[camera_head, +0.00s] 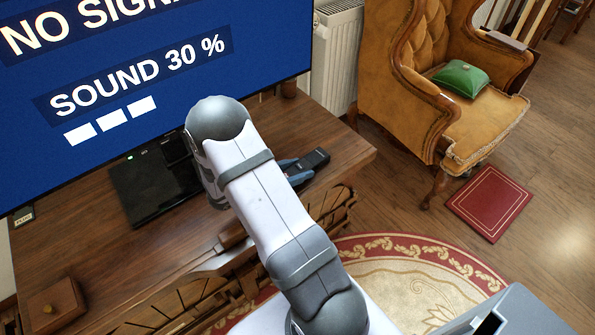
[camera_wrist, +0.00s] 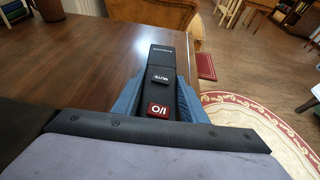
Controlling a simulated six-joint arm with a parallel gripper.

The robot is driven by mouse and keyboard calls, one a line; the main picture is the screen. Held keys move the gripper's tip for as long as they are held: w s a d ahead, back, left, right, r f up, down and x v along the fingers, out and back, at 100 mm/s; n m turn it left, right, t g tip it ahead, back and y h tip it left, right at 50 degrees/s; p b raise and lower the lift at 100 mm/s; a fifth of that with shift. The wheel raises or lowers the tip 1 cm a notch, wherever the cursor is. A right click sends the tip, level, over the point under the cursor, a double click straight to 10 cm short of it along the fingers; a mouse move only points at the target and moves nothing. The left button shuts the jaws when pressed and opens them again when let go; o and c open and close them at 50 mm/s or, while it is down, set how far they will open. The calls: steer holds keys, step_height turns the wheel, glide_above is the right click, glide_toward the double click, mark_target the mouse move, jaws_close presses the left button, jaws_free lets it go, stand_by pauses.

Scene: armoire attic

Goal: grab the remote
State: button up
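The remote (camera_wrist: 160,85) is a long black handset with a red I/O button and a MUTE button. It is at the right end of the wooden TV cabinet in the camera_head view (camera_head: 317,157), partly hidden by my arm. My gripper (camera_wrist: 160,88) has blue fingers, one on each side of the remote, with its near end between them. In the camera_head view, my gripper (camera_head: 296,171) is low at the cabinet top, mostly behind my arm. I see no clear gap beside the remote, but cannot tell whether the fingers press on it.
A small wooden box (camera_head: 52,305) is at the left. A mustard armchair (camera_head: 430,105), a red book (camera_head: 489,203) and a round rug (camera_head: 405,265) lie beyond the cabinet's right edge.

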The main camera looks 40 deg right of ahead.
mark_target(298, 169)
steer(key=shift+c, duration=1.1)
steer(key=shift+r, duration=0.1)
step_height(298, 169, up, 10)
steer(key=shift+f+p, duration=0.1)
steer(key=shift+p, duration=0.75)
